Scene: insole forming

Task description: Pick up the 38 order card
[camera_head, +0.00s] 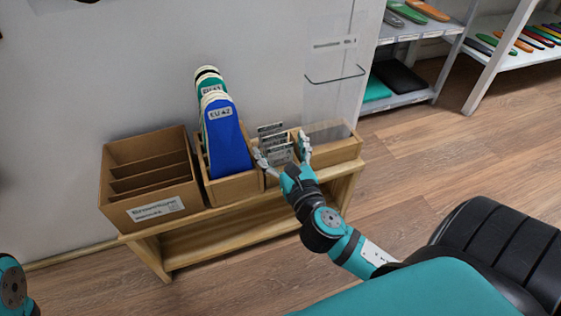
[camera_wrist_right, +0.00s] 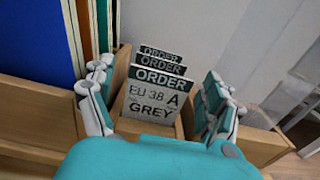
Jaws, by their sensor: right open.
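Several order cards stand one behind another in a wooden holder. The front card (camera_wrist_right: 152,103) reads "ORDER EU 38 A GREY" in the right wrist view; only the top strips of the cards behind it (camera_wrist_right: 162,53) show. In the head view the cards (camera_head: 275,149) stand between my right gripper's fingers. My right gripper (camera_head: 282,152) is open, with one finger on each side of the cards. It also shows in the right wrist view (camera_wrist_right: 155,100), where gaps show between the fingers and the front card. My left gripper is not in view.
Left of the cards a wooden box (camera_head: 235,188) holds blue and green insoles (camera_head: 226,140). Farther left is a cardboard box (camera_head: 150,203) with dividers. A clear-topped box section (camera_head: 335,150) is on the right. All stand on a low wooden bench (camera_head: 225,235) against the wall.

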